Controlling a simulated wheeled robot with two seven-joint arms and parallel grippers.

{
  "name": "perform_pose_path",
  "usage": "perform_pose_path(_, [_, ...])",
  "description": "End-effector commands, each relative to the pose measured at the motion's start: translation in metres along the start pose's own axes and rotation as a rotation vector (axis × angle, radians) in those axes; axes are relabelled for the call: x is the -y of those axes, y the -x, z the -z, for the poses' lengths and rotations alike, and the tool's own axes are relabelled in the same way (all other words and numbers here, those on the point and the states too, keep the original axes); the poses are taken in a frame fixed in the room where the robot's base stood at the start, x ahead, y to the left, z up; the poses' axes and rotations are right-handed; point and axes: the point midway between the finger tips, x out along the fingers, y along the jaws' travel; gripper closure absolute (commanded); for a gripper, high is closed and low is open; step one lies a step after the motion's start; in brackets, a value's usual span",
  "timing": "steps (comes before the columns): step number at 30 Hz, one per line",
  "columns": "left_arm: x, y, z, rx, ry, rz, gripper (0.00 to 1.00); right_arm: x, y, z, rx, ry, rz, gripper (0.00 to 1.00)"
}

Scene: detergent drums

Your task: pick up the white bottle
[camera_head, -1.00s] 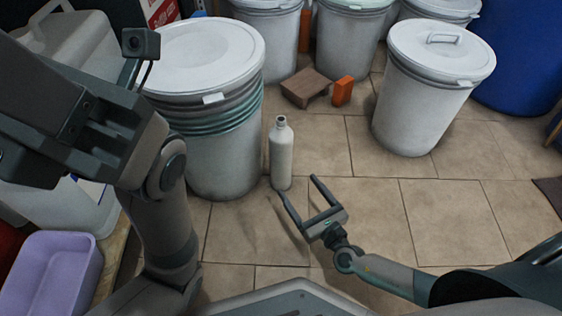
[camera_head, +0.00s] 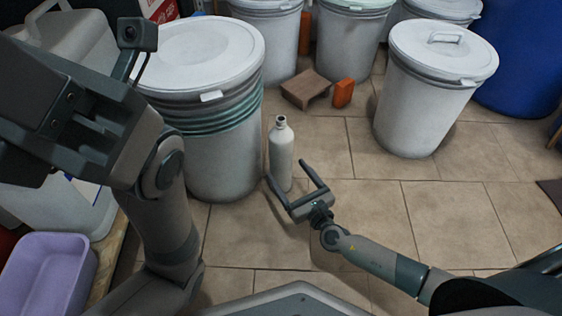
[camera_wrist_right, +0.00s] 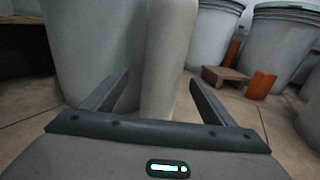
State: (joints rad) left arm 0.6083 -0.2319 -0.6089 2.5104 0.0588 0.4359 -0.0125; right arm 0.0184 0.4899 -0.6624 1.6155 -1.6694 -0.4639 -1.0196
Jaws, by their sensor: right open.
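The white bottle (camera_head: 281,155) stands upright on the tiled floor, beside the large white drum with stacked rims. My right gripper (camera_head: 293,170) is open just in front of the bottle, its fingers pointing toward it. In the right wrist view the bottle (camera_wrist_right: 166,65) rises between the two spread fingers (camera_wrist_right: 155,92), and its top is cut off by the frame. The lower part of the bottle is partly hidden by the gripper. My left arm fills the left side of the head view; its fingers cannot be made out clearly.
The large lidded drum (camera_head: 222,150) is close on the bottle's left. A brown wooden block (camera_head: 306,86) and an orange block (camera_head: 343,92) lie behind it. Another lidded drum (camera_head: 420,100) stands at right. A purple tub (camera_head: 45,275) is at lower left.

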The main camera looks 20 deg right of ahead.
Motion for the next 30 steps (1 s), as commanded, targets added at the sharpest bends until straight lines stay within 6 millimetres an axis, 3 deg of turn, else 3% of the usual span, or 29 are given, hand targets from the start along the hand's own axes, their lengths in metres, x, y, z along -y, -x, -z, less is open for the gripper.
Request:
perform_pose_path(4, [-0.002,0.01,0.004,0.004,0.001,-0.007,0.56,0.005,-0.019,0.005,0.003,0.0,0.001,0.21])
perform_pose_path(10, [-0.003,0.008,0.003,0.005,0.001,-0.018,0.56,0.005,-0.039,0.003,0.001,0.0,0.001,0.21])
perform_pose_path(26, [-0.004,0.006,0.004,-0.002,0.006,-0.015,0.56,0.005,-0.041,0.002,0.0,0.0,0.001,0.21])
perform_pose_path(30, [-0.004,0.006,0.004,-0.002,0.007,-0.014,0.56,0.005,-0.041,0.002,0.0,0.0,0.001,0.55])
